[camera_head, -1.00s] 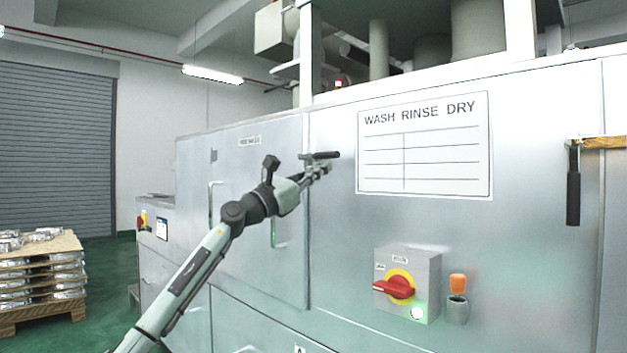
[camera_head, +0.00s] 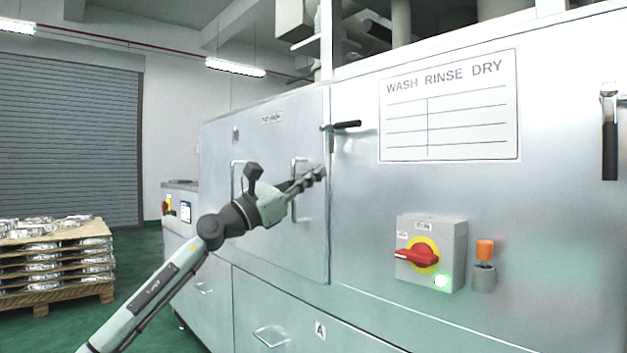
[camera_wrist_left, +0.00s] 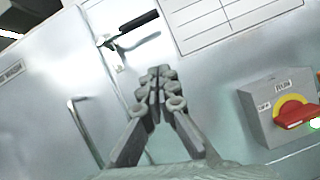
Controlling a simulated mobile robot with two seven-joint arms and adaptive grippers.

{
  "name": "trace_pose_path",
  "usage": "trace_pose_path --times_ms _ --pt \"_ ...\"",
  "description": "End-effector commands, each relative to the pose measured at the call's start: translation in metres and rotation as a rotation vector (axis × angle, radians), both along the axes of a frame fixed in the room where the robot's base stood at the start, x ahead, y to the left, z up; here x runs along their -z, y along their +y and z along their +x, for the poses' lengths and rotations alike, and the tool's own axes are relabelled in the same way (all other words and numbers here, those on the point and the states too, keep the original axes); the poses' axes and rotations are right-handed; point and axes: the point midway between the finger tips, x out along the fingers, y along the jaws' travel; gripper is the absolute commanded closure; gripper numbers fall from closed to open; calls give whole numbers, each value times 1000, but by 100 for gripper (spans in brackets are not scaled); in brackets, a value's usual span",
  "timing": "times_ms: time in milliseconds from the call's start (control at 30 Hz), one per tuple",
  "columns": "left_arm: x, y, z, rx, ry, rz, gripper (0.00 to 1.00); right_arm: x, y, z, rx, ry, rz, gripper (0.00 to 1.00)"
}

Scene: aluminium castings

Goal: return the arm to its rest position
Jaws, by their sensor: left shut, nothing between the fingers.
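My left arm reaches in from the lower left in the head view. Its left gripper (camera_head: 318,173) is shut and empty, in front of the washing machine's panel door (camera_head: 290,240). The gripper is below the black-handled latch (camera_head: 346,125) and appears apart from it. In the left wrist view the shut fingers (camera_wrist_left: 160,85) point at the metal front. The latch handle (camera_wrist_left: 138,21) is above them there, and a bar handle (camera_wrist_left: 84,130) is to their left. My right gripper is not in view.
A red rotary switch (camera_head: 422,257) on a grey box and an orange button (camera_head: 484,250) stick out of the machine front at right. Another black handle (camera_head: 610,150) hangs at the far right. A pallet of castings (camera_head: 60,285) stands on the green floor at left.

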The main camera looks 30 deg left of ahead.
Motion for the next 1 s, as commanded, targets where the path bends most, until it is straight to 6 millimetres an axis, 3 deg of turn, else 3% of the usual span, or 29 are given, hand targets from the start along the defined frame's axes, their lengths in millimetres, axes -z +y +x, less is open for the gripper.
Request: trace_pose_path --times_ms 500,633,767,900,1000 --pt "0 0 -1 0 0 -1 100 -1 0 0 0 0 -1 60" --pt "16 -6 3 34 25 -95 100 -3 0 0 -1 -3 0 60" --pt "73 -15 11 117 122 -467 100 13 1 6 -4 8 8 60" --pt "175 -1 11 135 272 -1043 100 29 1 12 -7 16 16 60" --pt "249 10 1 84 357 -1376 100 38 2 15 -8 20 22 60"
